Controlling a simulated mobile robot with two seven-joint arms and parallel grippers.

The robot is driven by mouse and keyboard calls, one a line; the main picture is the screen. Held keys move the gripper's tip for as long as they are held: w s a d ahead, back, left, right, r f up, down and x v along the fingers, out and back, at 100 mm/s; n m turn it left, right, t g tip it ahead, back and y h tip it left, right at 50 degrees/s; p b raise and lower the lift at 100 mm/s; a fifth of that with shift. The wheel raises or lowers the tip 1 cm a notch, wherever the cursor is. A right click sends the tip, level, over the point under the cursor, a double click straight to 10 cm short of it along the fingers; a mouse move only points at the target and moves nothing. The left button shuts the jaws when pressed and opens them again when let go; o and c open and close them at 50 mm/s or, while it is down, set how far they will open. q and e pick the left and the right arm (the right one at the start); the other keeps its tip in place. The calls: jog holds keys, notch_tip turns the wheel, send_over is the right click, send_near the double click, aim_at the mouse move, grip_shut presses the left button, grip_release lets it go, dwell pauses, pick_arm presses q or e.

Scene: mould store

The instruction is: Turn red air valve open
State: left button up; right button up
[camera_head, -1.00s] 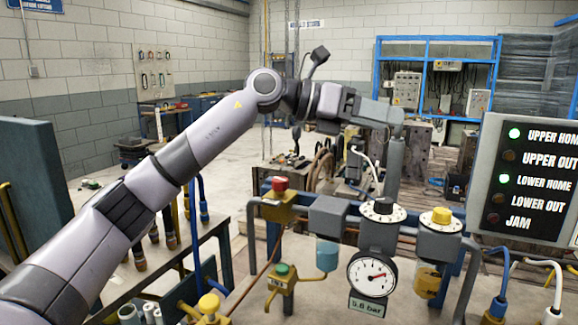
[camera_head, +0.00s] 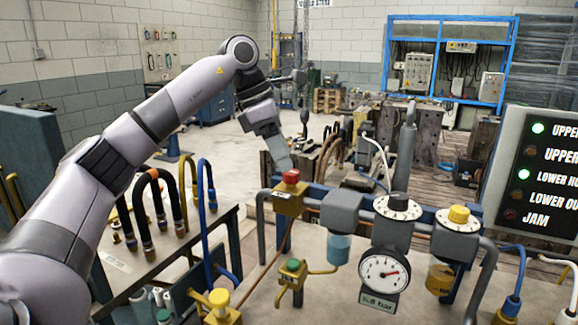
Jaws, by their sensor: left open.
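The red air valve is a red knob (camera_head: 291,176) on a yellow block (camera_head: 288,201) at the left end of the air line. My left gripper (camera_head: 284,163) is open and points down, its tip just above and behind the red knob in the picture. The gap between the fingers is hard to make out, and I cannot tell whether they touch the knob. I see nothing held in it. My right gripper is out of view.
Right of the valve are a grey filter (camera_head: 341,212), a black-and-white dial (camera_head: 398,206), a pressure gauge (camera_head: 385,273) and a yellow-capped unit (camera_head: 455,238). A green-button valve (camera_head: 292,267) sits below. Hoses (camera_head: 157,205) rise at left; an indicator panel (camera_head: 545,170) stands at right.

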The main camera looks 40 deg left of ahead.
aim_at(291, 179)
pick_arm(q)
jog(key=shift+x, duration=1.8)
jog(key=shift+c, duration=0.2)
jog(key=c, duration=1)
jog(key=shift+d+n+t+y, duration=0.1)
jog(key=shift+n+t+y, duration=0.4)
jog(key=shift+n, duration=1)
jog(key=o, duration=1)
jog(key=shift+o, duration=0.2)
